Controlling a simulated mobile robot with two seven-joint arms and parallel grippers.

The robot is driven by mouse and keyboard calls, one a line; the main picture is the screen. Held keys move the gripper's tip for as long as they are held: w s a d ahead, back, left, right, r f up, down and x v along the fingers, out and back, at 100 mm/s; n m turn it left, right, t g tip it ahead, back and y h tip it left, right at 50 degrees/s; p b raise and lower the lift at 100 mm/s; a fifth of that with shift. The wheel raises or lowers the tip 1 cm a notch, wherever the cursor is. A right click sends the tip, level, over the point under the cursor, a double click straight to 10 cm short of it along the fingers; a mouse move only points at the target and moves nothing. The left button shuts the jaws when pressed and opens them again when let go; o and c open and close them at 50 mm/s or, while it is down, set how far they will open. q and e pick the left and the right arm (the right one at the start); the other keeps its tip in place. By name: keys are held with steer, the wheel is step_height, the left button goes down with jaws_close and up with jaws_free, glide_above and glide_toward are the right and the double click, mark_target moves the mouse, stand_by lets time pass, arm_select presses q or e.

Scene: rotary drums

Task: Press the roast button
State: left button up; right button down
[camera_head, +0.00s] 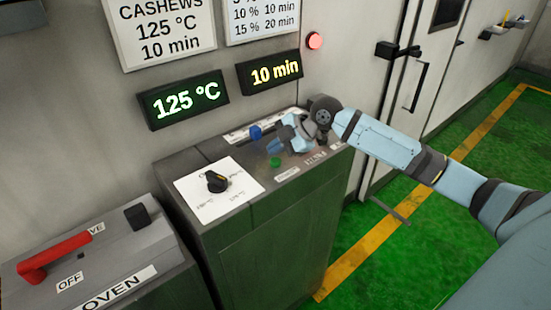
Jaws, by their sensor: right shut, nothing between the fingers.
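The grey control cabinet (282,210) stands against the wall, with a sloped top panel. On the panel are a green button (275,162), a blue button or knob (255,132) and small labels too blurred to read, so I cannot tell which control is marked roast. My right gripper (274,147) reaches in from the right and is shut and empty. Its fingertips are just above the panel, between the blue and green controls, close to the green one; I cannot tell if they touch anything. The gripper hides part of the panel. My left gripper is not in view.
A black rotary knob (217,181) sits on a white plate at the panel's left. Displays read 125 °C (184,100) and 10 min (274,73); a red lamp (314,40) glows above. An oven box with a red lever (55,255) stands at left. Green floor is clear at right.

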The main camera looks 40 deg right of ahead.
mark_target(276, 161)
step_height(276, 161, up, 5)
steer(key=p, duration=0.3)
steer(key=shift+p, duration=0.4)
steer(key=shift+f, duration=0.15)
stand_by(0.3)
